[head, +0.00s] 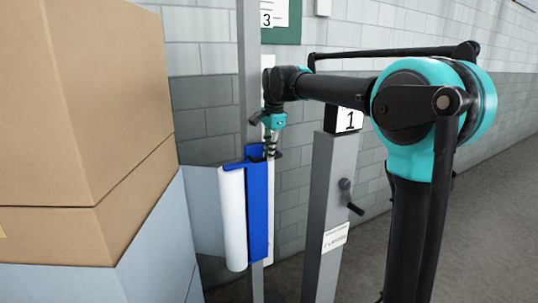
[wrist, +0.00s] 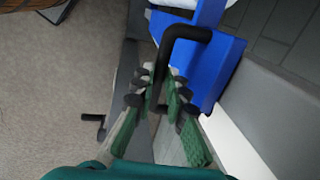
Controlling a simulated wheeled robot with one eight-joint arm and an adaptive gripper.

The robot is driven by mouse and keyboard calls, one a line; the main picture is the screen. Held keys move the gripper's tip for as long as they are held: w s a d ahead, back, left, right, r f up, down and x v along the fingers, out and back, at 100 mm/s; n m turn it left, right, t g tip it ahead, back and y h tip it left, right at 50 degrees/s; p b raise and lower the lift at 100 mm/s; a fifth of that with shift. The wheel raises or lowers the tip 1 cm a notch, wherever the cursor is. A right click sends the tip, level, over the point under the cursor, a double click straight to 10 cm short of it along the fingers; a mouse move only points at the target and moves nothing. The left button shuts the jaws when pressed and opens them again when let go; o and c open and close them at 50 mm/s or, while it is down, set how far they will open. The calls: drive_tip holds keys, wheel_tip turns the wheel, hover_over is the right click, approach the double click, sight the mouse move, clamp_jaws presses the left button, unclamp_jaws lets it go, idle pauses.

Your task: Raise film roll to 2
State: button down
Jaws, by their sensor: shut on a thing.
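The film roll (head: 232,220) is an upright white cylinder beside a tall blue carriage (head: 257,210) on a grey mast (head: 250,85). A light film sheet (head: 205,207) runs from the roll to the left. In the wrist view the blue carriage (wrist: 215,65) carries a black bar handle (wrist: 185,34). My gripper (head: 271,152) is at the carriage's top right in the head view. In the wrist view my gripper's green-padded fingers (wrist: 158,92) are shut around the handle. A panel marked 3 (head: 266,20) shows above; no 2 is readable.
A grey post (head: 328,225) marked 1 (head: 349,120), with a black crank (head: 350,198), stands right of the carriage. Stacked cardboard boxes (head: 85,120) fill the left side, wrapped below in pale film. A brick wall (head: 205,90) is behind. Floor at the right is clear.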

drive_tip(key=c, duration=1.5)
unclamp_jaws()
drive_tip(key=shift+c, duration=0.2)
wheel_tip(320, 180, up, 12)
drive_tip(key=s+d, duration=0.1)
drive_tip(key=shift+s+d, duration=0.15)
drive_tip(key=shift+s, duration=0.25)
drive_tip(key=shift+f, duration=0.1)
drive_tip(key=s+d+f+n+t, duration=0.1)
drive_tip(key=s+d+f+n, duration=0.2)
drive_tip(key=d+f, duration=0.55)
drive_tip(key=s+d+f+n, duration=0.2)
drive_tip(key=d+f, duration=0.3)
drive_tip(key=f, duration=0.7)
drive_tip(key=s+d+f+n, duration=0.3)
drive_tip(key=s+d+f, duration=0.2)
drive_tip(key=s+f, duration=0.5)
drive_tip(key=s+d+f+n+t+h, duration=0.1)
drive_tip(key=s+d+f+n, duration=0.2)
drive_tip(key=s+d+f, duration=0.3)
drive_tip(key=s+f, duration=0.4)
drive_tip(key=f, duration=0.1)
